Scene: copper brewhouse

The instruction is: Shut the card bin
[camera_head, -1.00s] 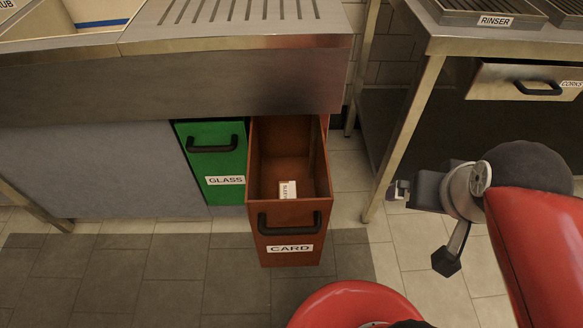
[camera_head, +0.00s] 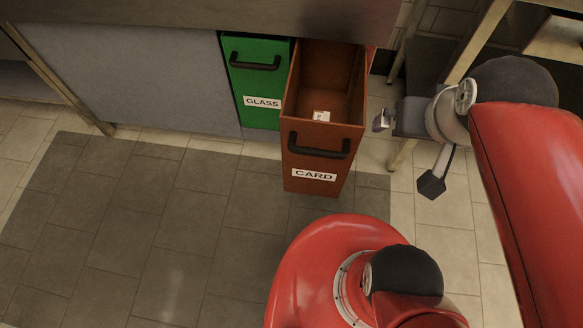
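The card bin (camera_head: 314,181) is a brown-orange pull-out drawer with a black handle (camera_head: 319,146) and a CARD label. It stands pulled out from under the steel counter, its open top showing a small white labelled item (camera_head: 321,116) inside.
The green glass bin (camera_head: 261,100) sits left of the card bin, set back under the counter (camera_head: 200,14). The tiled floor in front and to the left is clear.

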